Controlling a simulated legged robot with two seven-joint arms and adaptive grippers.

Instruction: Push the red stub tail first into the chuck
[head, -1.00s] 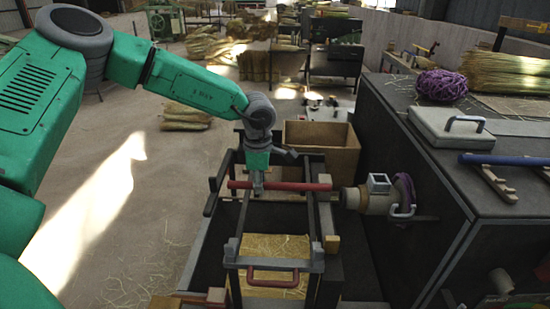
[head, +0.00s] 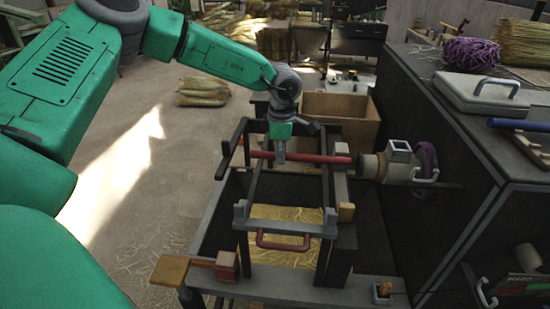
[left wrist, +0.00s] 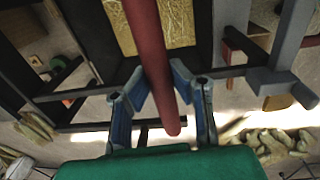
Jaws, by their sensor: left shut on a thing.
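The red stub (head: 318,158) lies level across the dark frame in the head view. Its right end is just left of the chuck (head: 372,167) on the side of the dark cabinet; a small gap seems to remain between them. My left gripper (head: 279,156) comes from above and is shut on the stub near its left end. In the left wrist view the stub (left wrist: 150,50) passes between the two blue-grey fingers of my left gripper (left wrist: 162,100), with its rounded near end sticking out past them. My right gripper is in neither view.
A frame with a red handle (head: 283,241) stands over a straw-filled bin. A wooden box (head: 340,115) is behind it. The dark cabinet (head: 445,150) bounds the right side, with purple twine (head: 471,54) on top. Open floor lies to the left.

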